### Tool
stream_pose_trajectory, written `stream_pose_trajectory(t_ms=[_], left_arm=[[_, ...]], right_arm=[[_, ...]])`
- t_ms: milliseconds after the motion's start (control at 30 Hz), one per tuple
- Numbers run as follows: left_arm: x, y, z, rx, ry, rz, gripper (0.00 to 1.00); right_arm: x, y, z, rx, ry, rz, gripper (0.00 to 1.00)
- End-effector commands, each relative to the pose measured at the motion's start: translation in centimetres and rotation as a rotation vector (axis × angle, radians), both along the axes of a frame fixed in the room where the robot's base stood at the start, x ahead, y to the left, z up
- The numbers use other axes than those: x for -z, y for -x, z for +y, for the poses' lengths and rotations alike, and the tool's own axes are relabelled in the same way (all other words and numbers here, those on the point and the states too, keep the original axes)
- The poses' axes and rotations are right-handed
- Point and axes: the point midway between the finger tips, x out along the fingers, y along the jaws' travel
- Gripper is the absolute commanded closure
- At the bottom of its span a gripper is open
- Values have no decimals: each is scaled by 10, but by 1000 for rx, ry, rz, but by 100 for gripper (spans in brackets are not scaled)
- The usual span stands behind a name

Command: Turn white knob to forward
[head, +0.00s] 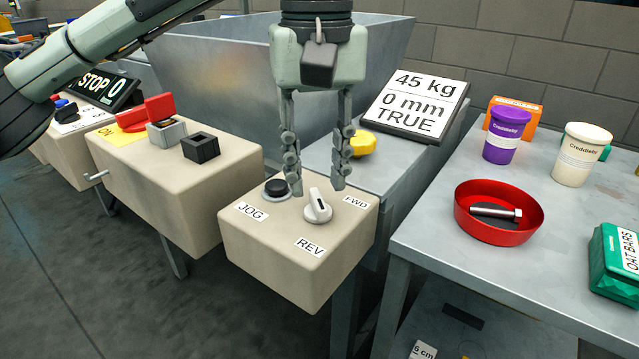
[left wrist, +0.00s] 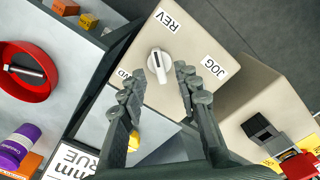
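The white knob (head: 318,207) sits on top of a beige control box (head: 290,262), between the labels REV (head: 311,247) and FWD (head: 355,202). Its raised grip slants toward the upper left in the head view. My left gripper (head: 318,190) points down just above and behind the knob, with its fingers open on either side and nothing between them. In the left wrist view the knob (left wrist: 159,62) lies just beyond the open fingertips, and the FWD label is partly hidden by a finger. My right gripper is not in view.
A black JOG button (head: 277,189) is left of the knob, close to a finger. A display (head: 415,104) reads 45 kg, 0 mm, TRUE. A metal hopper (head: 225,75) stands behind. A table at right holds a red bowl (head: 470,226) and tubs.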

Motion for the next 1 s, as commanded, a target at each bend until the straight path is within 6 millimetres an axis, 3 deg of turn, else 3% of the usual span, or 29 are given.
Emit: stream_pose_trajectory(t_ms=[200,500,767,1000], left_arm=[[23,0,0,0,0,0,68],[27,0,0,0,0,0,68],[27,0,0,0,0,0,98],[27,0,0,-1,0,0,100]], right_arm=[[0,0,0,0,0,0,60],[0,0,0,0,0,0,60],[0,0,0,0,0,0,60],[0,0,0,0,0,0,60]])
